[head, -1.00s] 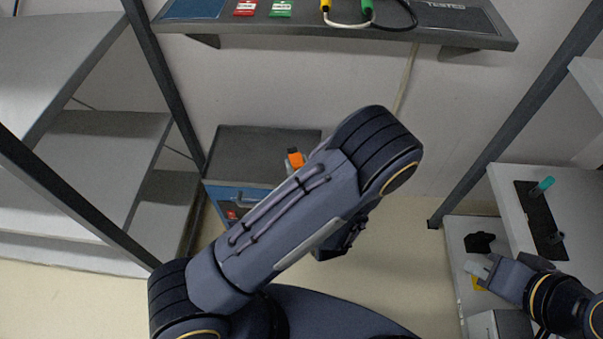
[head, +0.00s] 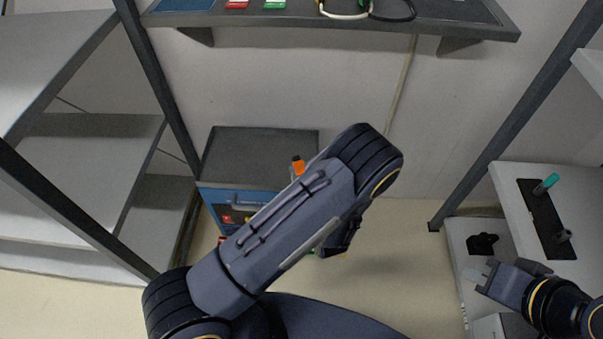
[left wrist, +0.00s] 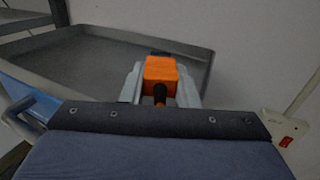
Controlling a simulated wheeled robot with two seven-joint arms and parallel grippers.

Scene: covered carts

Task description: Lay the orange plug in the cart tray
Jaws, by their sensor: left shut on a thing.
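The orange plug (head: 298,165) is in my left gripper, at the right side of the cart tray (head: 240,150) in the head view. In the left wrist view, the orange plug (left wrist: 160,72) sits between the two grey fingers of my left gripper (left wrist: 160,88), which is shut on it. Its dark end points toward the camera. The dark grey tray (left wrist: 90,62) with raised rims lies behind and left of it. The plug looks off the tray floor. My left forearm hides part of the cart. My right gripper (head: 478,273) is at the far right; its jaw opening is unclear.
The blue cart (head: 222,200) stands between a shelf rack (head: 75,170) at left and open floor at right. A wall shelf (head: 430,35) with cables is above. A white box with a red switch (left wrist: 286,140) is at right. A right-hand shelf (head: 500,185) holds a teal peg (head: 545,184).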

